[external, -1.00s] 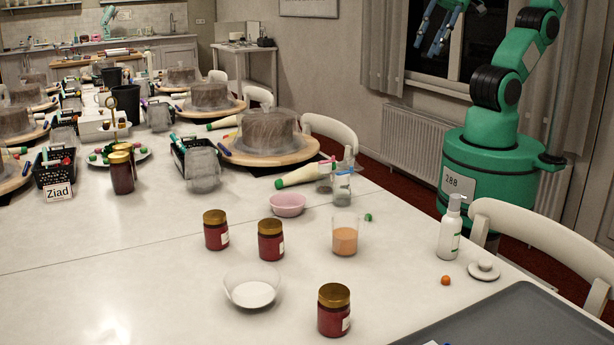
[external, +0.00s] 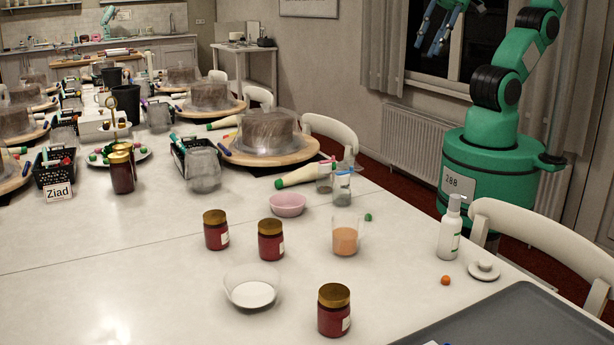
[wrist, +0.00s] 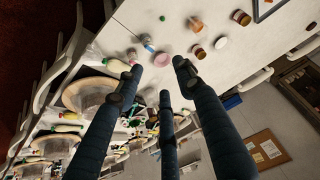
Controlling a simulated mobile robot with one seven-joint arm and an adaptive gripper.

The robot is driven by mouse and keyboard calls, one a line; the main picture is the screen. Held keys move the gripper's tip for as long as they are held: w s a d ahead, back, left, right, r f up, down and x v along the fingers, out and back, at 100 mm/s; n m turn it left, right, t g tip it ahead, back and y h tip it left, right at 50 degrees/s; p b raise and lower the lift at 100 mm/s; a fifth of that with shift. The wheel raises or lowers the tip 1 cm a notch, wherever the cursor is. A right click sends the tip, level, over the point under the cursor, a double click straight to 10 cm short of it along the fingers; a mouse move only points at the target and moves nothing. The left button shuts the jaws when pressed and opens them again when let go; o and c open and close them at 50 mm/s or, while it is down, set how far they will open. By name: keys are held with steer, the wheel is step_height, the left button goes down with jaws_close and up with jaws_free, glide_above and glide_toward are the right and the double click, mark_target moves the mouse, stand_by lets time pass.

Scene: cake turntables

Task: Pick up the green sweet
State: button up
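The green sweet (external: 368,217) is a small round ball lying alone on the white table, just right of a glass of orange-brown contents. It also shows in the wrist view as a small green dot (wrist: 162,18) near the top. My gripper (external: 428,45) is high in the air at the top of the external view, in front of the window and well apart from the sweet. In the wrist view its dark blue fingers (wrist: 159,75) are spread apart with nothing between them, so it is open and empty.
Near the sweet stand the glass (external: 345,241), a pink bowl (external: 288,211), a white bottle (external: 450,230) and small shaker jars (external: 342,190). An orange sweet (external: 446,281) lies farther forward. Red jars (external: 271,246) stand left. A chair (external: 520,226) backs the right edge.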

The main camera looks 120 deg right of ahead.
steer(key=shift+w, duration=0.1)
steer(key=m+g+p, duration=0.3)
steer(key=g+p, duration=0.3)
steer(key=p, duration=0.3)
glide_above(369, 215)
step_height(369, 215, down, 29)
steer(key=shift+d, duration=0.15)
steer(key=shift+b, duration=0.3)
steer(key=shift+f+b, duration=0.8)
steer(key=shift+f, duration=3.4)
